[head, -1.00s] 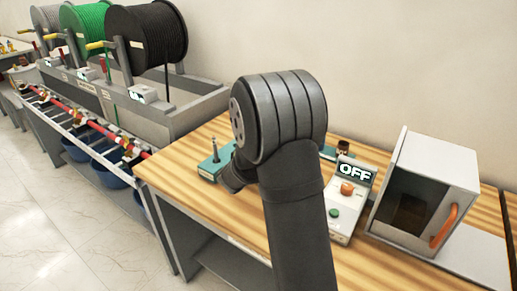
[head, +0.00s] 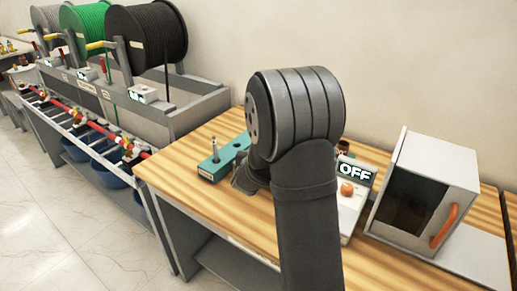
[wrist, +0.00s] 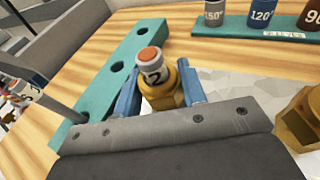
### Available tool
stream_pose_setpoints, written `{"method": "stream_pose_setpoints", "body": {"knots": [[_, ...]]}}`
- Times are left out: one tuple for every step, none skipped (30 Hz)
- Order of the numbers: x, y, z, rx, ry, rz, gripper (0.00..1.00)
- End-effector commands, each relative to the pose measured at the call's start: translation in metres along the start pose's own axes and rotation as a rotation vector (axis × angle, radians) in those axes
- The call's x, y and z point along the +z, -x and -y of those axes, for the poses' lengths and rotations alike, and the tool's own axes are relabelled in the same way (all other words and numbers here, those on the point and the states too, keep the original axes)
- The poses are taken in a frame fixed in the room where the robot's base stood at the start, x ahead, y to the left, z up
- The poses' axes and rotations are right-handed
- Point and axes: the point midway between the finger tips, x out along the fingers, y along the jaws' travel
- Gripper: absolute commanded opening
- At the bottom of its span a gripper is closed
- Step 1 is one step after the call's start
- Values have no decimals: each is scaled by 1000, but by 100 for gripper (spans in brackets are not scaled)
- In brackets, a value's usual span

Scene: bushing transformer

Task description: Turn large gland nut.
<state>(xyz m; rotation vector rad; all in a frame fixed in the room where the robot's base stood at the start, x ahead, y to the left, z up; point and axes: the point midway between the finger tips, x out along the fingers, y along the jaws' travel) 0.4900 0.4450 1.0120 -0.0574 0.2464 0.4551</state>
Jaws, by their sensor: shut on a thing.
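In the wrist view, a brass gland nut (wrist: 165,95) sits between the two blue fingers of my gripper (wrist: 160,93), which is shut on it. A pale cylinder marked "2" with an orange top (wrist: 150,58) stands up out of the nut. The nut's lower part is hidden by my gripper body. Another brass hexagonal part (wrist: 303,118) is partly visible at the right edge; I cannot tell its full size. In the head view, my arm hides the gripper and the nut.
A teal rack (wrist: 112,70) with holes and a metal post lies left of the nut. Another teal rack (wrist: 270,28) holds labelled pieces at the back. In the head view, a control box (head: 350,190) reads OFF, beside a grey cabinet (head: 425,190) with an orange handle.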

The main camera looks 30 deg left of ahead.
Motion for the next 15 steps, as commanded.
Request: {"method": "stream_pose_setpoints", "body": {"knots": [[2, 0, 0, 6, 1, 5, 15], [2, 0, 1, 14, 3, 6, 15], [3, -1, 1, 28, 7, 7, 15], [3, -1, 1, 40, 9, 7, 15], [3, -1, 1, 54, 14, 7, 15], [2, 0, 1, 73, 19, 5, 15], [2, 0, 1, 86, 22, 4, 15], [2, -1, 2, 99, 26, 5, 15], [3, -1, 1, 116, 31, 7, 15], [3, -1, 1, 128, 33, 7, 15], [3, -1, 1, 139, 36, 7, 15], [3, -1, 0, 152, 39, 6, 15], [3, -1, 0, 160, 42, 6, 15], [3, -1, 0, 167, 43, 5, 15], [2, 0, 0, 173, 45, 5, 15]]}}
